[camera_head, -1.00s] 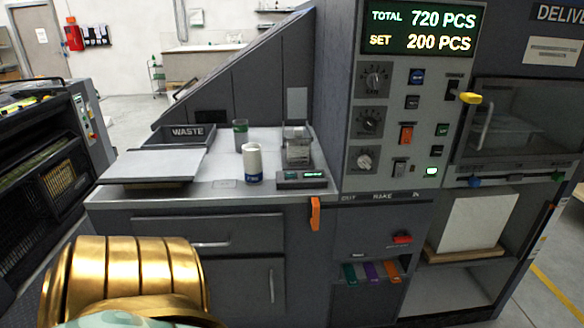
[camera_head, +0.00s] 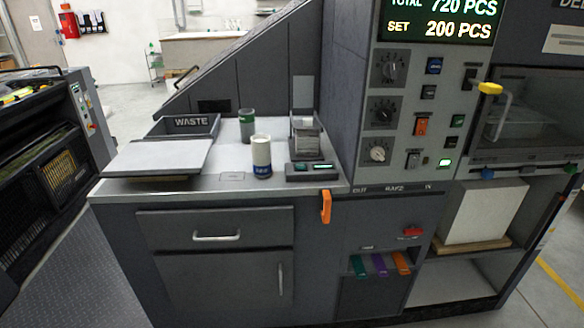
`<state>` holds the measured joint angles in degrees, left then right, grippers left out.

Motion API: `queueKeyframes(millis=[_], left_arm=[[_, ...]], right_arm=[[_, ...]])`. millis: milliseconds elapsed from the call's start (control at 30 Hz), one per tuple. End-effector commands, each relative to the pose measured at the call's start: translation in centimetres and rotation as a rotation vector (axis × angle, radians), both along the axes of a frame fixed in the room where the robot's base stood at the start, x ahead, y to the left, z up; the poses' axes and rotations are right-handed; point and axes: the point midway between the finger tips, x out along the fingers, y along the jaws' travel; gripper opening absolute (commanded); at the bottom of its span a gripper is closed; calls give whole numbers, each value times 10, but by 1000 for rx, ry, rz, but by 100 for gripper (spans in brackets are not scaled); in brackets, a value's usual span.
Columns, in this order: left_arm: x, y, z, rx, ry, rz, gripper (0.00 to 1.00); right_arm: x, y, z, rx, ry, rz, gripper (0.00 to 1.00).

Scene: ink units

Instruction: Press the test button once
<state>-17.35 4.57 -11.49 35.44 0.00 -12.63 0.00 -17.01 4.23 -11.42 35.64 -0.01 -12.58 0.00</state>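The grey control panel (camera_head: 402,105) stands at the right of the machine and carries several buttons and switches. I see a blue button (camera_head: 434,65), a dark button (camera_head: 428,92), an orange switch (camera_head: 421,126), a dark green button (camera_head: 458,120) and a lit green one (camera_head: 446,162). The labels are too small to read, so I cannot tell which is the test button. A display (camera_head: 440,18) above reads TOTAL 720 PCS and SET 200 PCS; its top is cut off. Neither of my grippers is in view.
Three dials (camera_head: 381,111) line the panel's left side. A yellow-tipped lever (camera_head: 490,88) sticks out at right. The counter (camera_head: 225,182) below holds a WASTE bin (camera_head: 187,125), a white-and-blue can (camera_head: 261,158), a green-and-grey can (camera_head: 246,125) and a small scale (camera_head: 311,170). Floor at lower left is clear.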

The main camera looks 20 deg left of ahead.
Motion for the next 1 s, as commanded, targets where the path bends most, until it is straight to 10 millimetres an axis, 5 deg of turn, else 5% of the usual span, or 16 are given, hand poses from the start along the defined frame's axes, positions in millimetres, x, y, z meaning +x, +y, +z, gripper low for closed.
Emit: queueKeyframes(millis=[400,600,1000], left_arm=[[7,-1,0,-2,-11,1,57],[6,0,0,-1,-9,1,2],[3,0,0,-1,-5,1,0]], right_arm=[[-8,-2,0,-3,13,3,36],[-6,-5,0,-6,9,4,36],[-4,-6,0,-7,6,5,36]])
